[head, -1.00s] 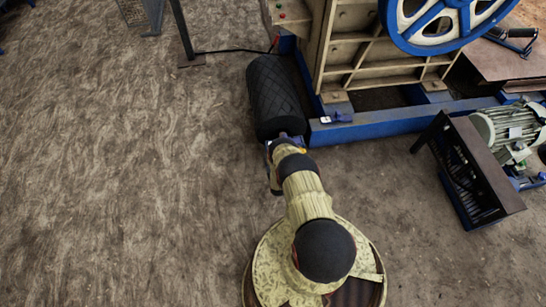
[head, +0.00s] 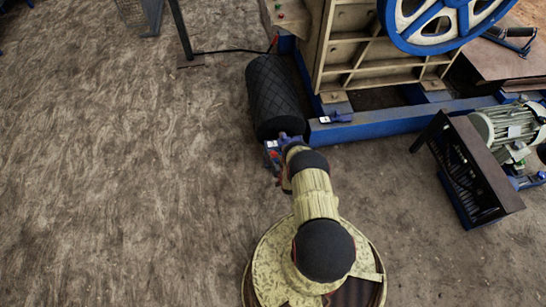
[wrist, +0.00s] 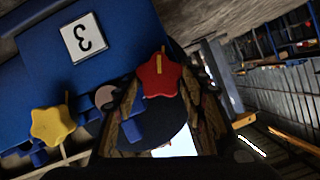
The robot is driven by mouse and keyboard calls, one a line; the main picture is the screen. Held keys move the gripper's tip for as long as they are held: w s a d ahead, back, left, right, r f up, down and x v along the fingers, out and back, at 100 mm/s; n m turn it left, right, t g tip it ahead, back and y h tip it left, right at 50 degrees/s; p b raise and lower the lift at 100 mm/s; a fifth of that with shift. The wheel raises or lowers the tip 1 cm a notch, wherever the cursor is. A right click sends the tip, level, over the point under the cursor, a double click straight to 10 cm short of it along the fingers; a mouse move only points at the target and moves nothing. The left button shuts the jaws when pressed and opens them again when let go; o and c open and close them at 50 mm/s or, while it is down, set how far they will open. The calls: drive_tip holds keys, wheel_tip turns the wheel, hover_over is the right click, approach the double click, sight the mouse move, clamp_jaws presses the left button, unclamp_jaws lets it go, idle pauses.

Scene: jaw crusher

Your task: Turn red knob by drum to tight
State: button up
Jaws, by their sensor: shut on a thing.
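The red star-shaped knob (wrist: 160,76) sits near the middle of the wrist view, in front of dark round and worn brown parts. My gripper (head: 276,146) is at the near end of the black drum (head: 275,95) in the head view, beside the blue frame. It is shut on the red knob; the exact contact of the fingers is hard to make out in the dark wrist view. A small patch of red and blue shows beside my gripper in the head view. The knob's marking for tight cannot be seen.
The crusher's blue base (head: 370,124) lies right of the drum. A motor (head: 507,128) stands farther right.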

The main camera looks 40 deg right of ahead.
drive_tip(key=shift+m+y, duration=0.3)
drive_tip(key=shift+m, duration=0.2)
drive_tip(key=shift+t, duration=0.3)
drive_tip(key=o, duration=1.2)
drive_tip(key=shift+c, duration=0.2)
drive_tip(key=shift+s, duration=0.15)
drive_tip(key=v, duration=1.1)
drive_tip(key=shift+s, duration=0.35)
drive_tip(key=shift+a+r, duration=0.1)
